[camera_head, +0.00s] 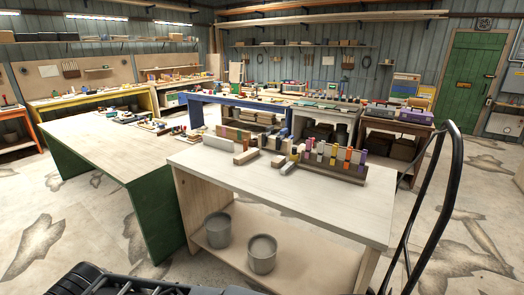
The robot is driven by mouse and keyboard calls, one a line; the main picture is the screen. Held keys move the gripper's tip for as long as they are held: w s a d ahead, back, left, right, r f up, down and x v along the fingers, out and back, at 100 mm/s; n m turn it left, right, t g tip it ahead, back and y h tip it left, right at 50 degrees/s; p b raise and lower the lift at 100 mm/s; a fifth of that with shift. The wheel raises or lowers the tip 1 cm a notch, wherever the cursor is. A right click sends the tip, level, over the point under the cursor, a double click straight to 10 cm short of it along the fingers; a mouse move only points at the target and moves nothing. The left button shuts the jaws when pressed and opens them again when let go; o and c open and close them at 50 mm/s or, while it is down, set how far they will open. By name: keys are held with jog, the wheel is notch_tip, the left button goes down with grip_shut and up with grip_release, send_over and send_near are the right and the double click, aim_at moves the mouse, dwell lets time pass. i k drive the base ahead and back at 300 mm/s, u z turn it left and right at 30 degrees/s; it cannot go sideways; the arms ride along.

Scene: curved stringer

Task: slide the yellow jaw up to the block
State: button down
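My gripper is not in this view. I cannot single out the yellow jaw. Small yellow pieces (320,148) stand among the coloured pieces in a dark wooden rack (331,171) on the near pale workbench. Several plain blocks lie left of the rack, including a long pale one (218,143) and a small wooden one (246,157). Which block belongs to the jaw cannot be told at this size.
Two grey buckets (262,254) stand on the near bench's lower shelf (300,262). A black tubular frame (440,190) rises at the right. A green-sided bench (100,140) stands left. The near bench's front top (290,200) is clear.

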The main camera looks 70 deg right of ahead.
aim_at(294, 156)
jog(key=i, duration=1.85)
jog(key=z, duration=3.6)
jog(key=i, duration=1.65)
jog(key=u, duration=0.05)
